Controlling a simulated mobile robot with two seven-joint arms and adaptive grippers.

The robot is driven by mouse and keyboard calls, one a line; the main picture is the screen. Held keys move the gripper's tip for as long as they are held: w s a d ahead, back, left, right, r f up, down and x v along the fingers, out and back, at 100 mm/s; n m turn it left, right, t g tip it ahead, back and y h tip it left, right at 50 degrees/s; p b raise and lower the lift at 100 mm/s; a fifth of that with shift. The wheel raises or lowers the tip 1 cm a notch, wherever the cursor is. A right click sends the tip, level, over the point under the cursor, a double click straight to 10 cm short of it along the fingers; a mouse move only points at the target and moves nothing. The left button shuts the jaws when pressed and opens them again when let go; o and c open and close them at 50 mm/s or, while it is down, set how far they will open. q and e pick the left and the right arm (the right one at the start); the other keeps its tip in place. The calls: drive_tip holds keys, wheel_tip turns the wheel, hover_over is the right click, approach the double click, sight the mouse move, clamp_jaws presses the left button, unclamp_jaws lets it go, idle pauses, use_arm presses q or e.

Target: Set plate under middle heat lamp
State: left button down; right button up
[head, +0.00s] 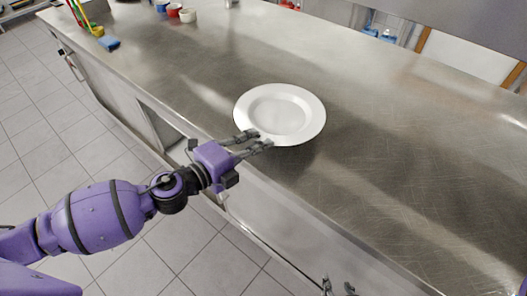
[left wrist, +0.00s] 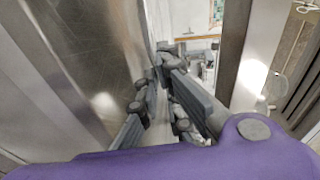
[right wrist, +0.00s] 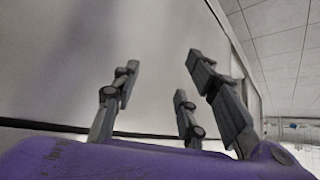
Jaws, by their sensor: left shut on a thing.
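A white round plate (head: 279,112) is over the steel counter in the middle of the head view. My left gripper (head: 255,141) is shut on the plate's near left rim. A dark shadow lies on the counter below the plate, so it seems to be held a little above the surface. My left gripper's fingers also show in the left wrist view (left wrist: 168,105). My right gripper (head: 338,287) is at the bottom edge of the head view, in front of the counter; in the right wrist view its fingers (right wrist: 165,85) are spread and empty. No heat lamp can be made out.
The steel counter (head: 400,150) is bare around and to the right of the plate. Red and white small containers (head: 180,13) stand at its far end, with a blue sponge-like item (head: 109,43) near the far left edge. Tiled floor (head: 60,130) lies to the left.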

sight(263, 159)
use_arm(q)
drive_tip(key=shift+w+d+f, duration=0.55)
drive_tip(key=shift+d+f, duration=0.1)
drive_tip(key=shift+f, duration=0.2)
drive_tip(key=f, duration=0.1)
drive_tip(key=f+b, duration=0.1)
drive_tip(key=f, duration=0.1)
drive_tip(key=shift+w+d+f, duration=0.2)
drive_tip(key=shift+d+f, duration=0.05)
drive_tip(key=shift+f, duration=0.3)
use_arm(e)
drive_tip(key=shift+s+d+f, duration=0.1)
drive_tip(key=shift+d+f, duration=0.15)
drive_tip(key=shift+f, duration=0.3)
